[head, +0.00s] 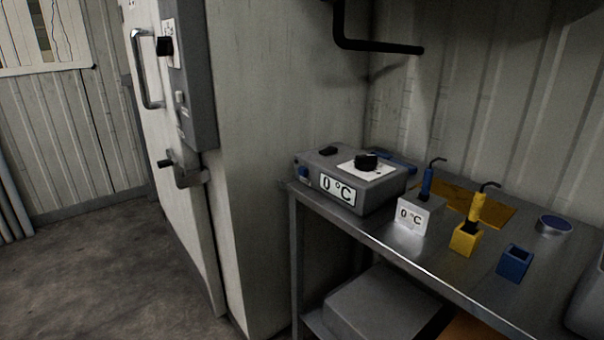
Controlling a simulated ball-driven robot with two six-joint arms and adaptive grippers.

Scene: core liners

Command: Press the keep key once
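No key with a readable "keep" label shows in the head view. A grey control box (385,196) stands on the far left end of the steel bench and has a "0 °C" display (338,189) on its front. On its top are a black knob (366,161) on a white plate and a small black part (328,151). A blue round part (304,174) sits on its left front. A smaller block (413,218) also reads "0 °C" and has a blue-handled probe (427,182) standing in it. Neither gripper is in view.
On the steel bench (372,236) are a yellow holder (463,241) with a yellow-handled probe (478,206), a blue holder (514,263), a round blue-topped tin (553,224) and an orange-brown sheet (498,214). A pale door (185,225) with handles stands left. Floor (95,270) at left is clear.

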